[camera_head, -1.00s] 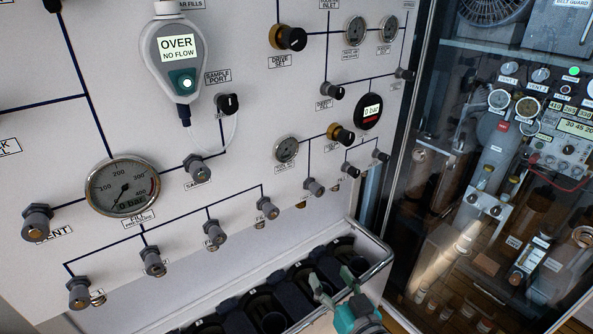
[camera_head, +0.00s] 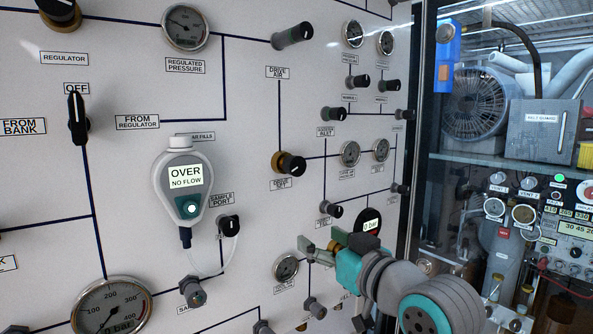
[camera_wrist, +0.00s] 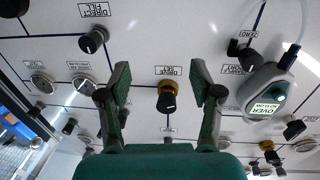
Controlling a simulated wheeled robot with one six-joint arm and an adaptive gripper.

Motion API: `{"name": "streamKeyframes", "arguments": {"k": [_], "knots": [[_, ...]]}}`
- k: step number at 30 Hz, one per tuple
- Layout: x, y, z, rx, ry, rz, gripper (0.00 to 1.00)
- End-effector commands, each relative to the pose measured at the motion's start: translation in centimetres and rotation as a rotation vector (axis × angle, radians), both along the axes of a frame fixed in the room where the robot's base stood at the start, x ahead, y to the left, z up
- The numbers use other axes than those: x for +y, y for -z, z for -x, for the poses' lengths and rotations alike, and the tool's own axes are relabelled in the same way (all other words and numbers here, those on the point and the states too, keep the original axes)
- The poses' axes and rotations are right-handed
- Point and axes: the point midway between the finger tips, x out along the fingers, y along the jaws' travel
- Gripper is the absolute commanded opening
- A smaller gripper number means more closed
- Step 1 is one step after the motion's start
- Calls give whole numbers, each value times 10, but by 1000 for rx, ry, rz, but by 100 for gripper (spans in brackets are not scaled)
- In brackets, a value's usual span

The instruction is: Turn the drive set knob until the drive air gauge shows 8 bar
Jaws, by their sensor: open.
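The drive set knob (camera_head: 290,164) is a black knob on a gold collar, on the white panel in the head view. In the wrist view the knob (camera_wrist: 167,98) appears upside down between the fingers, beyond them and untouched. A small round gauge (camera_head: 350,153), on the line right of the knob, seems to be the drive air gauge; it also shows in the wrist view (camera_wrist: 84,88). Its reading is too small to tell. My gripper (camera_head: 320,243) is open and empty, in front of the panel, below and right of the knob in the head view.
A handheld meter (camera_head: 184,185) reading OVER, NO FLOW hangs left of the knob, with a thin tube to the sample port. A glass-fronted cabinet stands right.

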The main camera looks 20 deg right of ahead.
Motion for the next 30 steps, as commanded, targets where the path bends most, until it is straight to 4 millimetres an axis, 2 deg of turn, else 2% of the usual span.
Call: {"name": "streamKeyframes", "arguments": {"k": [1, 6, 9, 12, 17, 20, 23, 30], "knots": [[0, -21, 2, -15, -5, 18, 65], [-1, -75, 13, -33, -21, 79, 65], [0, -99, 20, -41, -26, 110, 65], [0, -116, 26, -44, -31, 132, 65], [1, -126, 30, -45, -33, 150, 65], [2, -127, 25, -43, -34, 149, 65], [5, -127, 14, -43, -34, 149, 65], [16, -126, -28, -42, -35, 149, 65]]}}
